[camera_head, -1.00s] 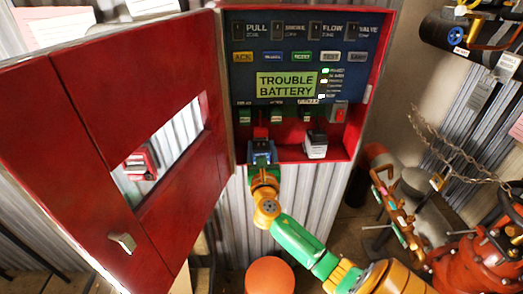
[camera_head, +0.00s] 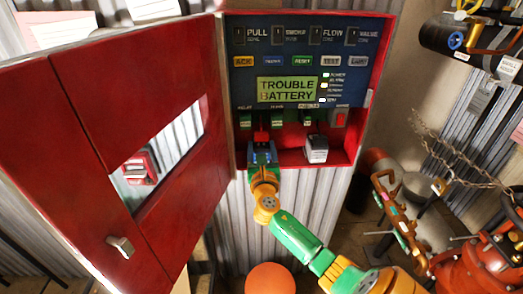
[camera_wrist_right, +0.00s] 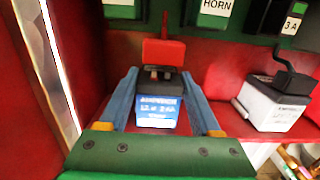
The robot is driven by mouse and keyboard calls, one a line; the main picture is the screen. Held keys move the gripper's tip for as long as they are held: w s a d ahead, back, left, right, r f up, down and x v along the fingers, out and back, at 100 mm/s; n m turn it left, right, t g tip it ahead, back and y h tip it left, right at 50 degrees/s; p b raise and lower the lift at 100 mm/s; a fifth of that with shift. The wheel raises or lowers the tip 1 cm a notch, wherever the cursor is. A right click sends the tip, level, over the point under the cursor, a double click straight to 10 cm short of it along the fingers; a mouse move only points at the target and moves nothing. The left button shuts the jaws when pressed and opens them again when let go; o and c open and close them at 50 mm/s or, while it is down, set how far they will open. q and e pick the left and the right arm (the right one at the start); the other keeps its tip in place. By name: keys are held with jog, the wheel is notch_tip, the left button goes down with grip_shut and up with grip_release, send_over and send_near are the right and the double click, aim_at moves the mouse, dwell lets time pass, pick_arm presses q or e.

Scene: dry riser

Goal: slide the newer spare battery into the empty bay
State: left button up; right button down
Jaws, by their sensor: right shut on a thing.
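My right gripper (camera_head: 262,153) is inside the lower left of the open red panel cabinet. In the right wrist view its two blue fingers (camera_wrist_right: 157,100) are shut on a battery (camera_wrist_right: 157,112) with a dark top and a blue-and-white label; the small print is not readable. A red block (camera_wrist_right: 163,52) stands just behind the battery; I cannot tell whether they touch. A second battery, white with a black top (camera_head: 316,150), stands to the right on the cabinet floor. It also shows in the wrist view (camera_wrist_right: 270,108), with a black lead at its top. My left gripper is not in view.
The red cabinet door (camera_head: 100,150) hangs open on the left. The display (camera_head: 286,90) reads TROUBLE BATTERY. Green modules (camera_head: 276,120) hang above the batteries. The left cabinet wall (camera_wrist_right: 75,60) is close to the gripper. Red piping (camera_head: 480,260) stands at lower right.

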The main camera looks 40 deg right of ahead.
jog(key=shift+w+d+r, duration=0.1)
jog(key=c, duration=0.5)
grip_release()
jog(key=o, duration=0.5)
jog(key=shift+s+a, duration=0.3)
jog(key=shift+a, duration=0.05)
jog(key=v, duration=0.6)
jog(key=shift+s, duration=0.2)
